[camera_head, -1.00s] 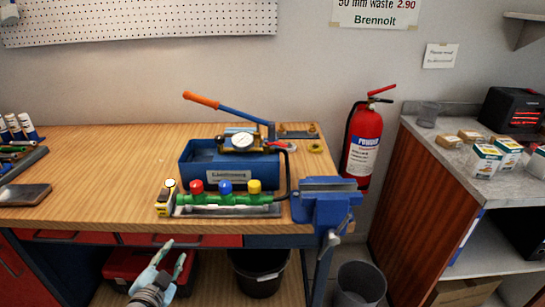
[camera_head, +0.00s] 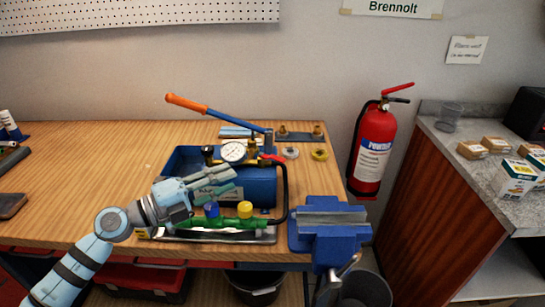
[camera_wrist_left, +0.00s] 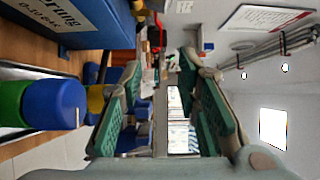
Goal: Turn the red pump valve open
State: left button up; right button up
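The blue test pump (camera_head: 262,188) stands on the bench with its gauge (camera_head: 233,152) and an orange-tipped lever (camera_head: 187,103). The red pump valve (camera_head: 272,158) is a small red handle at the pump's right end, beside the gauge. My left gripper (camera_head: 230,182) is open and empty in front of the pump tank, above the green manifold (camera_head: 225,222). Its tips point right and stop left of and below the valve. In the left wrist view the two green-padded fingers (camera_wrist_left: 160,105) are apart. The right gripper is not in view.
The manifold's blue knob (camera_head: 211,209) and yellow knob (camera_head: 245,209) are close under the fingers; its red knob is hidden behind my gripper. A blue vise (camera_head: 328,232) is at the bench's right corner. A black hose (camera_head: 285,190) curves down beside the pump.

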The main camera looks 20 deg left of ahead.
aim_at(275, 161)
pick_arm(q)
jog(key=x, duration=1.1)
jog(key=shift+w, duration=0.25)
jog(key=shift+w+d, duration=0.45)
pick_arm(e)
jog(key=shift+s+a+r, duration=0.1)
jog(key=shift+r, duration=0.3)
pick_arm(q)
grip_shut()
